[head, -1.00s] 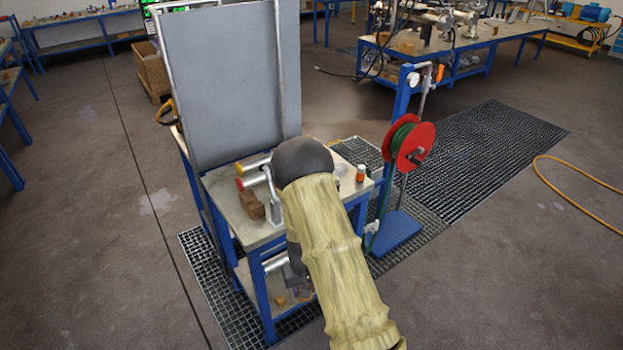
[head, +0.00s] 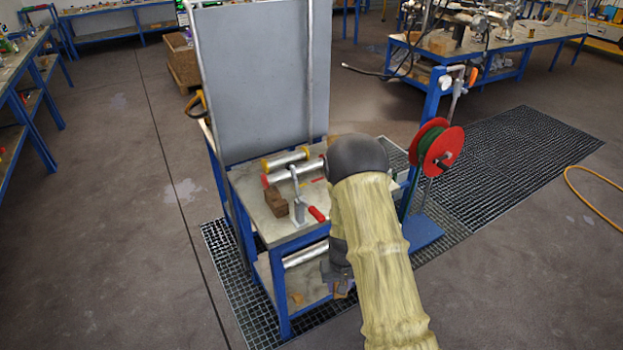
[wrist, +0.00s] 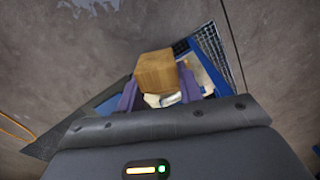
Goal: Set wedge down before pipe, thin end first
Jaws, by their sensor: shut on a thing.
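My gripper (wrist: 158,94) shows in the wrist view with two purple fingers, shut on a wooden wedge (wrist: 155,71). The wedge looks like a pale brown block from here; which end is thin I cannot tell. A silver pipe (head: 305,255) lies on the lower shelf. Two more pipes lie on the bench top, one with yellow ends (head: 286,159) and one with a red end (head: 291,174).
The blue-framed bench (head: 247,190) has a tall grey panel (head: 262,80) behind. A brown block (head: 276,203) and red-handled clamp (head: 300,208) stand on top. A small wooden piece (head: 296,298) lies on the lower shelf. A red reel (head: 441,150) stands right. Floor in front is open.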

